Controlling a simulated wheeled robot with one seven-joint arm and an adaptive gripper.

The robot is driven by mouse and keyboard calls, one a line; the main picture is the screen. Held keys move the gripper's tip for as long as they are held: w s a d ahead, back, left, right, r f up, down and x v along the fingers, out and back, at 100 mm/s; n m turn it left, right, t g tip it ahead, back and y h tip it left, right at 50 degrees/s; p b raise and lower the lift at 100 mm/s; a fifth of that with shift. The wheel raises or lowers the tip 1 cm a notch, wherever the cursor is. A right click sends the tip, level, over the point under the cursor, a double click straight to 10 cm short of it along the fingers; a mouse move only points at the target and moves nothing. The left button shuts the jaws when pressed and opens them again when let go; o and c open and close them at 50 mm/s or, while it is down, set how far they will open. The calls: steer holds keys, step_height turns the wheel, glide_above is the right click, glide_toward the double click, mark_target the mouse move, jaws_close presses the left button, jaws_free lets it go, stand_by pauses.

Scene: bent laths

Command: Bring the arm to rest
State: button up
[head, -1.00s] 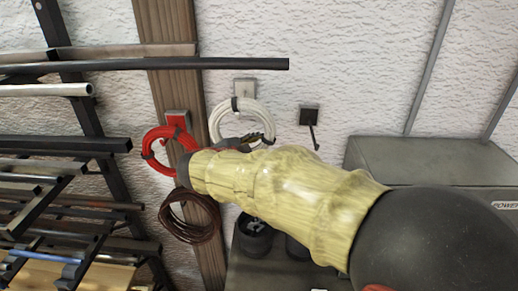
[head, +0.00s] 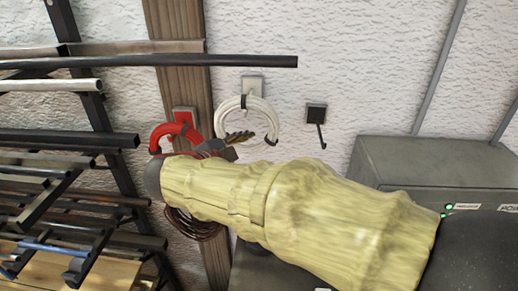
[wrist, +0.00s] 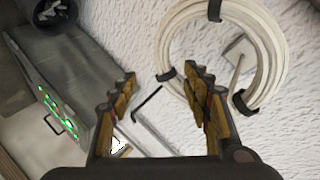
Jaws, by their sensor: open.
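My gripper (head: 240,139) shows in the head view at the end of my yellow-sleeved arm, in front of the wall between the red coil (head: 172,130) and the white cable coil (head: 265,104). In the wrist view my gripper (wrist: 163,80) is open, with only wall and a black hook (wrist: 147,103) seen between its fingers. The white coil (wrist: 178,42) hangs on its wall hook behind the fingers, its lower part partly covered by the right finger. I cannot tell whether the finger touches it.
A rack of pipes and bars (head: 70,140) stands at the left; one long dark bar (head: 150,62) reaches across the post. A grey power unit (head: 420,163) with green lights stands at the right. A brown coil (head: 190,222) hangs below my arm.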

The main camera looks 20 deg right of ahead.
steer(key=w+a+r+n+t+y, duration=0.1)
steer(key=w+a+n+t+y, duration=0.25)
steer(key=a, duration=0.45)
steer(key=w+a+n+t+y, duration=0.25)
steer(key=a+y, duration=0.25)
steer(key=a, duration=0.3)
steer(key=s+a+f+n+g+y+b, duration=0.35)
steer(key=s+a+f+n+y, duration=0.35)
steer(key=a+n, duration=0.25)
steer(key=s+d+f+n+g+b, duration=0.3)
steer(key=s+d+f, duration=0.1)
steer(key=s+f, duration=0.3)
steer(key=s+d+f+n+g+b, duration=0.2)
steer(key=s+d+f+b, duration=0.2)
steer(key=s+f, duration=0.3)
steer(key=s+d+f+h+b, duration=0.2)
steer(key=s+d+f+b, duration=0.3)
steer(key=d, duration=0.5)
steer(key=s+d+f+m+h+b, duration=0.1)
steer(key=s+d+f+h+b, duration=0.2)
steer(key=s+d+f+b, duration=0.3)
steer(key=d+f+b, duration=0.3)
steer(key=d+f, duration=0.1)
steer(key=f, duration=0.1)
steer(key=shift+f+g+b, duration=0.15)
steer(key=shift+g+b, duration=0.15)
steer(key=shift+g, duration=0.05)
steer(key=shift+d, duration=0.1)
steer(key=shift+c, duration=1)
